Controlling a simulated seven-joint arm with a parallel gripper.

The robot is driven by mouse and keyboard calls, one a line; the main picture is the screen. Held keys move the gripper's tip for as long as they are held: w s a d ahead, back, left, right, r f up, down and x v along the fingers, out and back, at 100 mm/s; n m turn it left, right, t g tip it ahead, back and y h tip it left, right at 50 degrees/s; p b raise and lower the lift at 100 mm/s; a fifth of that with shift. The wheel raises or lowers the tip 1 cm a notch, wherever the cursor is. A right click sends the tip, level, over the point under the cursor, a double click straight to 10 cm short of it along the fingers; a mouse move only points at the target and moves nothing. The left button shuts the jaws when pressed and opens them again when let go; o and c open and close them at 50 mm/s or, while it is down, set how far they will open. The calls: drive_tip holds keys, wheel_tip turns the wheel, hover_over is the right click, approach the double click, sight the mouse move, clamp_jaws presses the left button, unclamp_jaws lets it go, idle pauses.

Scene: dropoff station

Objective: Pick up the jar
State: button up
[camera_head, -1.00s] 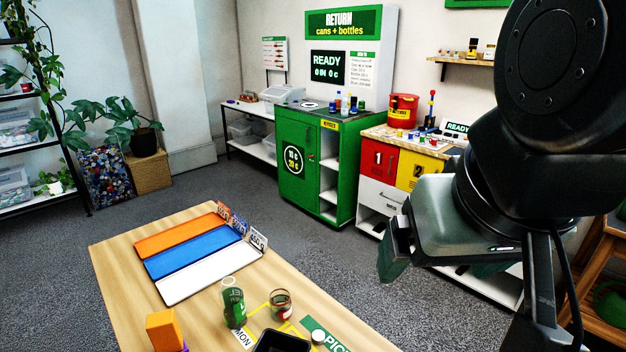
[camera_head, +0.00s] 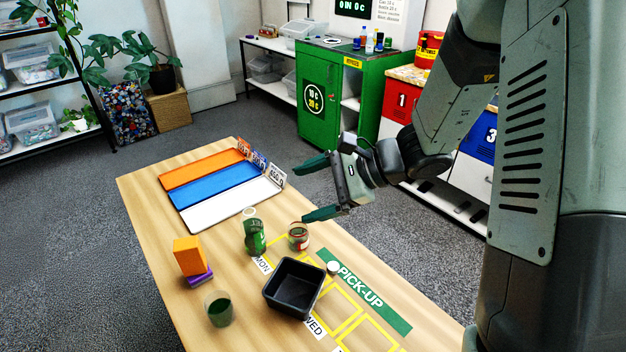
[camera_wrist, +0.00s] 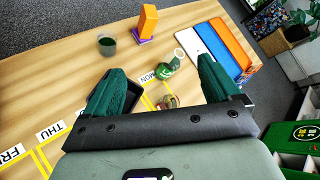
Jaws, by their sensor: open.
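The small clear glass jar (camera_head: 298,238), with a red and white label, stands upright on the wooden table near its right edge, beside a green bottle (camera_head: 254,238). In the wrist view the jar (camera_wrist: 168,102) is partly hidden behind the gripper's front bar, below the bottle (camera_wrist: 168,68). My gripper (camera_head: 305,189) is open and empty, its dark green fingers spread, above and beyond the jar in the head view. In the wrist view the jar lies between the two fingers (camera_wrist: 160,75), apart from them.
A black bin (camera_head: 293,287) and a small pale round lid (camera_head: 333,267) are close to the jar. A green cup (camera_head: 219,309) and an orange block on a purple one (camera_head: 189,256) stand left. Orange, blue and white trays (camera_head: 222,180) lie behind.

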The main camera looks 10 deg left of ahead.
drive_tip(key=w+f+m+t+y, duration=0.1)
drive_tip(key=w+f+m+t, duration=0.35)
drive_tip(key=f, duration=0.75)
drive_tip(key=m+t+h, duration=0.1)
drive_tip(key=m+t, duration=0.1)
drive_tip(key=m, duration=0.5)
approach(307, 238)
drive_tip(key=x, duration=0.4)
drive_tip(key=shift+a+r, duration=0.15)
drive_tip(key=shift+r, duration=0.2)
drive_tip(key=shift+w+a+f+m, duration=0.1)
drive_tip(key=shift+f+m, duration=0.2)
drive_tip(key=shift+m, duration=0.05)
drive_tip(key=x, duration=0.5)
drive_tip(key=shift+f, duration=0.15)
drive_tip(key=x, duration=0.5)
drive_tip(key=shift+f, duration=0.35)
drive_tip(key=c, duration=1.2)
